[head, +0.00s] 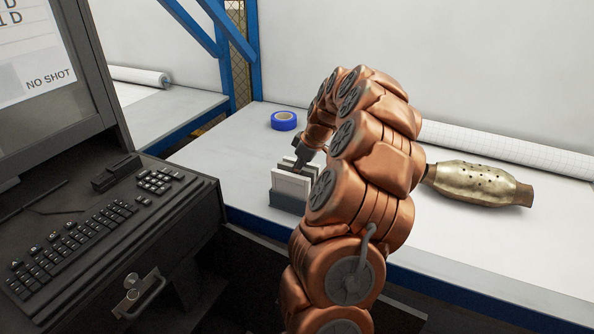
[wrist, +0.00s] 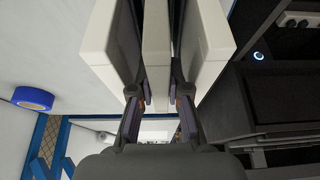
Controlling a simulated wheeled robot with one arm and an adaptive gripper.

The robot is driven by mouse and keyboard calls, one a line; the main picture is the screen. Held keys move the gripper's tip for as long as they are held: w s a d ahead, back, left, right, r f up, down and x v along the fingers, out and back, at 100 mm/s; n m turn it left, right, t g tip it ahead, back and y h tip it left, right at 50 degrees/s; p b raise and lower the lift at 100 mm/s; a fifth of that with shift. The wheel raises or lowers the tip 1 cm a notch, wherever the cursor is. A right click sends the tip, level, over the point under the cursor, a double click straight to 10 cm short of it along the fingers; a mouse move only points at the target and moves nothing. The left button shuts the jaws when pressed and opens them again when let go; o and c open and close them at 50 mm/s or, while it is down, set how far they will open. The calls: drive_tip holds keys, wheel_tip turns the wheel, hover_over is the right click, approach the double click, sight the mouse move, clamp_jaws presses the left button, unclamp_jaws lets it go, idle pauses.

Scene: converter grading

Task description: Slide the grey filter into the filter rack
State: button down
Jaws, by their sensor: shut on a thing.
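My gripper (wrist: 159,97) is shut on a thin pale-edged slab (wrist: 157,40), which appears to be the grey filter. In the wrist view the slab stands between two cream panels, with a dark gap on each side of it. These panels appear to belong to the filter rack (head: 289,201), which has a dark grey base and a whitish front in the head view. In the head view my gripper (head: 303,158) is right above the rack, partly hidden by my arm. The slab's lower edge is hidden, so I cannot tell how deep it sits.
A roll of blue tape (head: 284,121) lies on the white bench (head: 235,140) behind the rack. A brass-coloured perforated converter (head: 477,184) lies to the right, near a roll of gridded paper (head: 510,148). A dark console with a keyboard (head: 75,243) is at the left.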

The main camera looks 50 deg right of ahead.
drive_tip(key=shift+f, duration=0.1)
drive_tip(key=c, duration=1.1)
unclamp_jaws()
drive_tip(key=shift+o, duration=0.4)
drive_tip(key=o, duration=0.3)
